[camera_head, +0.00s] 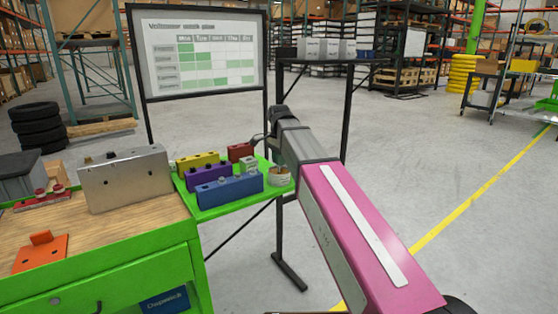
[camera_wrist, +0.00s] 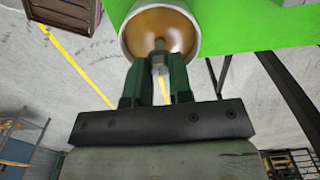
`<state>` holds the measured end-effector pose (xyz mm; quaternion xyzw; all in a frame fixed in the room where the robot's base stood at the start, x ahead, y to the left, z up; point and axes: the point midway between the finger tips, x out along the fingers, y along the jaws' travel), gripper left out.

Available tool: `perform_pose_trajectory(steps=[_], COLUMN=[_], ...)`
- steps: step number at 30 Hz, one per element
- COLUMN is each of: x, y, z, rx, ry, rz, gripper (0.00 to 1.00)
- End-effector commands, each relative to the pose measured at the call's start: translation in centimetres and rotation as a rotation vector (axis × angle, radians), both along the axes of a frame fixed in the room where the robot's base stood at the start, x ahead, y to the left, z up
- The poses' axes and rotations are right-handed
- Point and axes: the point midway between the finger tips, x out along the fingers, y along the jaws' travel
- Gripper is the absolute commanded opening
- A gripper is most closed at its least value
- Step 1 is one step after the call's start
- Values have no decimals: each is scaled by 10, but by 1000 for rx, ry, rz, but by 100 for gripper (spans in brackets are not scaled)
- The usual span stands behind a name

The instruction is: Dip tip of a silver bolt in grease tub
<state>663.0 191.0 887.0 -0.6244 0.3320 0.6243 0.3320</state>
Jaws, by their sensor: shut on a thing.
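In the wrist view my gripper (camera_wrist: 158,66) is shut on a silver bolt (camera_wrist: 159,60), held between its dark green fingers. The bolt points into the mouth of the grease tub (camera_wrist: 128,41), a pale round tub with amber-brown grease. The bolt's tip lies over the grease and looks in contact with it, but I cannot tell how deep it is. In the head view the grease tub (camera_head: 281,178) stands at the right end of the green side shelf (camera_head: 215,210). The bolt cannot be made out in the head view.
On the shelf beside the tub stand yellow (camera_head: 197,162), purple (camera_head: 208,176), blue (camera_head: 230,188) and red (camera_head: 240,152) blocks with holes. A metal block (camera_head: 125,182) and an orange piece (camera_head: 40,253) rest on the wooden bench top. A whiteboard (camera_head: 205,55) stands behind.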

Motion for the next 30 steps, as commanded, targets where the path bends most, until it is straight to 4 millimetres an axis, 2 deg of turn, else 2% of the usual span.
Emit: perform_pose_trajectory(steps=[30], x=[0], y=[0], z=[57], rx=[0], ry=[0], rz=[0], gripper=[0])
